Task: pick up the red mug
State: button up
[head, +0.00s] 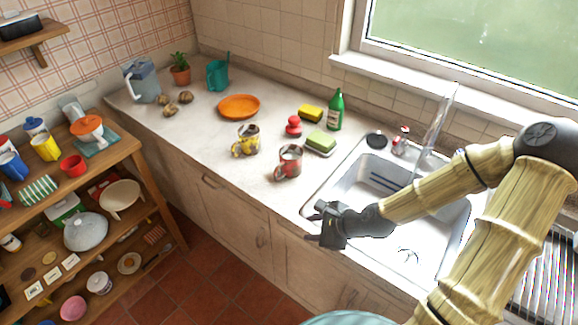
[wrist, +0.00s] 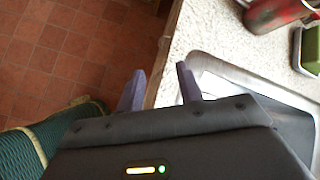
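A red mug (head: 289,161) with worn, greyish patches stands on the white counter, left of the sink, its handle toward the lower left. Part of it shows at the top right of the wrist view (wrist: 272,12). My gripper (head: 313,226) is over the near left edge of the sink, closer to the camera than the mug and apart from it. In the wrist view its two purple fingers (wrist: 160,84) are spread with nothing between them. A smaller plain red mug (head: 73,166) stands on the wooden shelf at the left.
A yellow mug (head: 246,141) stands left of the red mug. A sponge (head: 321,142), a red knobbed item (head: 293,126) and a green bottle (head: 336,110) are behind it. The sink (head: 345,178) lies to the right. The counter's front strip is clear.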

jog(key=w+d+r+m+t+y, duration=0.1)
jog(key=w+r+m+t+y, duration=0.1)
jog(key=w+r+m+t, duration=0.3)
jog(key=r+m, duration=0.1)
jog(key=m, duration=0.2)
jog(key=shift+w+d+r+m, duration=0.35)
jog(key=shift+d+r+m, duration=0.05)
jog(key=p, duration=0.1)
send_near(286, 166)
jog(key=a, duration=0.1)
jog(key=s+a+f, duration=0.2)
jog(key=a, duration=0.1)
jog(key=shift+a, duration=0.1)
jog(key=shift+w+a+f, duration=0.2)
jog(key=shift+w+a, duration=0.1)
jog(key=shift+w, duration=0.1)
jog(key=shift+a, duration=0.1)
jog(key=p+x, duration=0.1)
jog(key=x, duration=0.4)
jog(key=shift+f+p, duration=0.1)
jog(key=shift+p, duration=0.25)
jog(key=shift+c, duration=0.3)
